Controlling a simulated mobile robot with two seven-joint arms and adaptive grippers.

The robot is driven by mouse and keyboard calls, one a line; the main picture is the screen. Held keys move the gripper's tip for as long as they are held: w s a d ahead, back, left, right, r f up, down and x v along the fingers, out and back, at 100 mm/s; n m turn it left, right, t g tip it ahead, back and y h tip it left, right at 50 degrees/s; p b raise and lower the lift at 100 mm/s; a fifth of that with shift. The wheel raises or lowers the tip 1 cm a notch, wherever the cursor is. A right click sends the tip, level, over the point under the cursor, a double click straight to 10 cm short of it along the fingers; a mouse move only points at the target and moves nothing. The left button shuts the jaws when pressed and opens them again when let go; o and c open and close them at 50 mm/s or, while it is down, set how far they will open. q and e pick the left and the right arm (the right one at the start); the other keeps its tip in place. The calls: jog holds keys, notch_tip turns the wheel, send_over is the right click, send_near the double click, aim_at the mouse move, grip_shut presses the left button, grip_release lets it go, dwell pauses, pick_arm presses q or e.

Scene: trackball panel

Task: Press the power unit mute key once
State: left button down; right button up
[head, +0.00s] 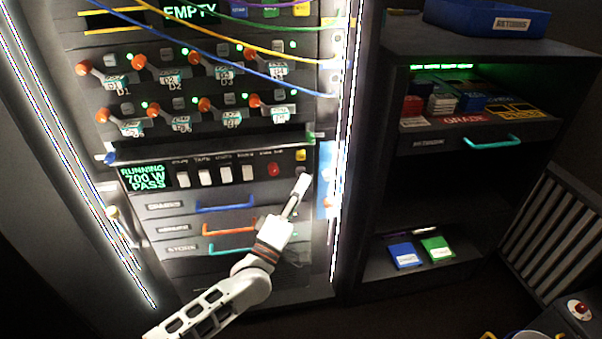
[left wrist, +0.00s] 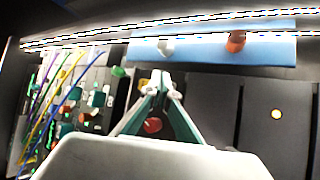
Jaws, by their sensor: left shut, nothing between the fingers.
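The power unit (head: 225,184) is a dark panel in the rack in the head view. Its green display (head: 143,178) reads RUNNING, 700 W, PASS. Several white switches, a round red button (head: 274,169) and a small yellow key (head: 300,155) sit to the right of the display. I cannot read which key is mute. My left gripper (head: 303,182) is shut and empty, its tip just below the yellow key at the panel's right end; I cannot tell if it touches. In the left wrist view its fingertips (left wrist: 162,80) meet, with the red button (left wrist: 152,125) showing between the fingers.
Drawers with blue, orange and teal handles (head: 224,208) lie below the panel. Orange-knobbed switches and hanging cables (head: 240,52) are above. A blue strip (head: 324,205) stands right of the panel. A dark shelf unit (head: 450,150) is farther right.

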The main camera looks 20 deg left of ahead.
pick_arm(q)
jog(key=s+d, duration=0.1)
jog(key=s+d+p, duration=0.1)
jog(key=s, duration=0.2)
jog(key=shift+s+d+p, duration=0.1)
jog(key=shift+d+p, duration=0.2)
jog(key=shift+d, duration=0.1)
pick_arm(e)
jog(key=r, duration=0.1)
jog(key=w+r, duration=0.1)
jog(key=r, duration=0.1)
jog(key=shift+w+t, duration=0.1)
jog(key=shift+t, duration=0.2)
